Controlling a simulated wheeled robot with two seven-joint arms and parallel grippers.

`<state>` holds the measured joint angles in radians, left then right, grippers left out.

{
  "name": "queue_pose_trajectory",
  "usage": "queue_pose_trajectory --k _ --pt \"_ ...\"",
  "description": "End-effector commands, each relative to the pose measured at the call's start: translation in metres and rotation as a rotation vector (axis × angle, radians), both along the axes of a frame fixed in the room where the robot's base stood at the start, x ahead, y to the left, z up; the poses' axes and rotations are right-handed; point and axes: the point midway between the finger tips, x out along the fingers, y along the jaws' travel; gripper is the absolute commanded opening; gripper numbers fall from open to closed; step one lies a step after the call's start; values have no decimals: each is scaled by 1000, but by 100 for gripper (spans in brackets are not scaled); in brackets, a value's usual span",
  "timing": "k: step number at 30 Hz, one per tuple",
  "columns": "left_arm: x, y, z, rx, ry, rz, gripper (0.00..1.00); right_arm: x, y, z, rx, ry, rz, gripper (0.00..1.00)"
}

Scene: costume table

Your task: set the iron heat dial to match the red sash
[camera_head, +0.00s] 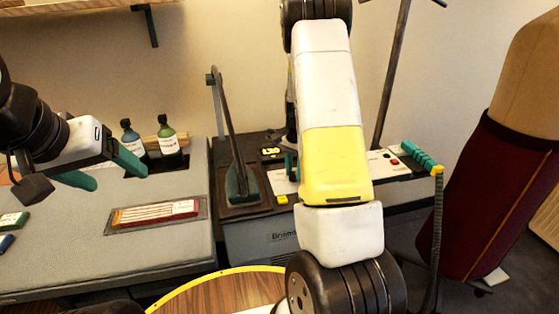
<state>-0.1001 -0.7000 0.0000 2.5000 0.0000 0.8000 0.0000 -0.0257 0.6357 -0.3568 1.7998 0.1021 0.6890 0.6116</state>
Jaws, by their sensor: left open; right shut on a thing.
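The red sash (184,211) looks like the folded red cloth with a pale striped top, lying in a shallow dark recess on the grey pressing table. The iron station (256,236) is a grey box with a dark top. A small display (271,151) with yellow digits sits on it, too small to read surely. My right gripper (291,163) shows only as a teal sliver behind my own arm, low over the station's pale panel. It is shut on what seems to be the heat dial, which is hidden. My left gripper (108,166) is open and empty above the table's left part.
A yellow-rimmed wooden round (225,290) is in front.

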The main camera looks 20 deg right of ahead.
Motion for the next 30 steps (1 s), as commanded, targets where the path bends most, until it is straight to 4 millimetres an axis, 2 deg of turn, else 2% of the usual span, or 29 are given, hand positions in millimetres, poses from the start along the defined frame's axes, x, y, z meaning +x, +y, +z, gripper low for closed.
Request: queue_pose_trajectory --k 19,20,22,30 --pt "0 0 0 0 0 0 74 1 0 1 -1 -4 -49 0" --pt "0 0 0 0 0 0 74 1 0 1 -1 -4 -49 34" --pt "0 0 0 0 0 0 74 1 0 1 0 -4 -49 48" --pt "0 0 0 0 0 0 74 0 0 0 -1 -2 -48 50"
